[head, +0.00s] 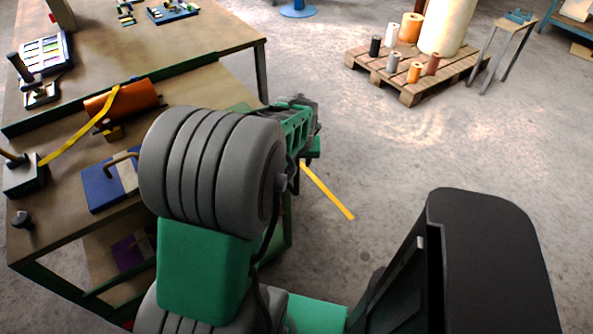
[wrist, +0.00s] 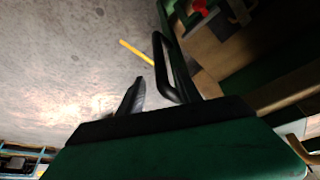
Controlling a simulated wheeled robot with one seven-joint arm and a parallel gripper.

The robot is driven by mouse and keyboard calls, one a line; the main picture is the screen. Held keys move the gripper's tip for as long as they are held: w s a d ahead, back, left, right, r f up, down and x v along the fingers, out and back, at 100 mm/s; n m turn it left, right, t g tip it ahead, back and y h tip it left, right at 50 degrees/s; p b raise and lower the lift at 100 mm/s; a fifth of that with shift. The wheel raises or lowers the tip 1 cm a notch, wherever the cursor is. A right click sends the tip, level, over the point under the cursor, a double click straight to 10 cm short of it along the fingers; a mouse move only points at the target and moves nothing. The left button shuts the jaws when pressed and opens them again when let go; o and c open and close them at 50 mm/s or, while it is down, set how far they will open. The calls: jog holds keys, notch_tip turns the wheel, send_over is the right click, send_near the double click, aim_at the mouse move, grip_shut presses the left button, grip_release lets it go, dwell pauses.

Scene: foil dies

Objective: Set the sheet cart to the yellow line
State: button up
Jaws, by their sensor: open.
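The yellow line (head: 328,192) lies on the concrete floor right of my arm in the head view. It also shows in the wrist view (wrist: 136,51), beyond my gripper. A green-framed, wooden-topped unit (head: 60,215) with a lower shelf stands at the left and looks like the sheet cart. My arm hides part of its right end. A green and brown structure (wrist: 250,60) fills the right of the wrist view. My gripper (wrist: 148,62) is open beside it, with floor showing between the dark fingers. I cannot tell whether a finger touches anything. My arm mostly hides the gripper in the head view.
An orange roll (head: 125,100) with a yellow strip, a blue die block (head: 103,188) and hand stamps sit on the wooden top. A pallet (head: 408,92) with rolls and a small stand (head: 508,30) are at the back right. The middle floor is clear.

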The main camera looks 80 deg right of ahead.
jog(key=x, duration=0.7)
jog(key=shift+f, duration=0.35)
jog(key=shift+w+d, duration=0.1)
jog(key=shift+c, duration=0.3)
grip_shut()
dwell(0.6)
